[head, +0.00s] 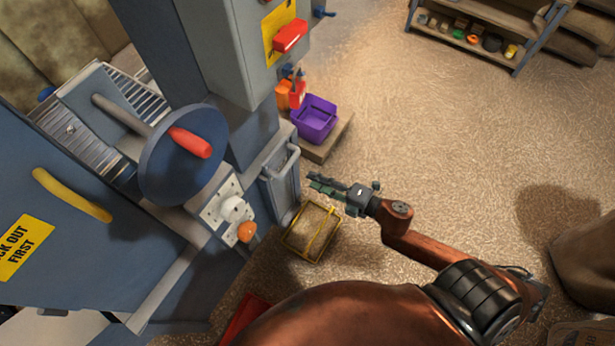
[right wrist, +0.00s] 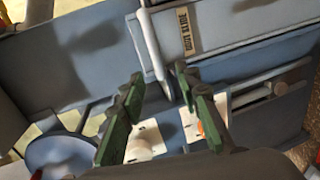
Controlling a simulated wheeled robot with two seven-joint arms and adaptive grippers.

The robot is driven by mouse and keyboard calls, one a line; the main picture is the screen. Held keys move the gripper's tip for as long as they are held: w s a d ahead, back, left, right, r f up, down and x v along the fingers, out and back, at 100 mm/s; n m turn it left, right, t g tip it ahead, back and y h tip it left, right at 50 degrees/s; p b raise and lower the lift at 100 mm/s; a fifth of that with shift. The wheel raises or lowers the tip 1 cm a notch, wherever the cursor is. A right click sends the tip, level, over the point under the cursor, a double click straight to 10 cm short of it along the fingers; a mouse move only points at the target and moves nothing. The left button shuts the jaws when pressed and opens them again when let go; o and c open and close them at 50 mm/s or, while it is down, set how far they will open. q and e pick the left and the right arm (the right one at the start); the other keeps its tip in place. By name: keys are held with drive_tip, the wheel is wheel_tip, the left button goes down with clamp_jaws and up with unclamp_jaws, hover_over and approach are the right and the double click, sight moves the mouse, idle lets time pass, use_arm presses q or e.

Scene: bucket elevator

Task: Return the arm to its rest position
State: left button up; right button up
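My right arm comes in from the bottom right of the head view. Its gripper (head: 318,185) hangs in front of the blue-grey machine, just right of a panel with a grey bar handle (head: 283,160). In the right wrist view the two green-padded fingers (right wrist: 158,88) stand apart with nothing gripped between them. Behind them show the grey bar handle (right wrist: 150,45) and a labelled blue panel (right wrist: 225,35). In the head view a gap shows between fingertips and handle. My left gripper is not in view.
A yellow-rimmed tray (head: 292,243) lies on the floor below my right gripper. A purple bin (head: 314,120) stands behind it. A blue handwheel (head: 168,170) with a red grip juts from the machine at left. A shelf (head: 480,45) stands far back. Open floor lies right.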

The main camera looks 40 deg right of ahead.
drive_tip(key=shift+s, duration=0.2)
drive_tip(key=shift+d, duration=0.15)
idle(0.3)
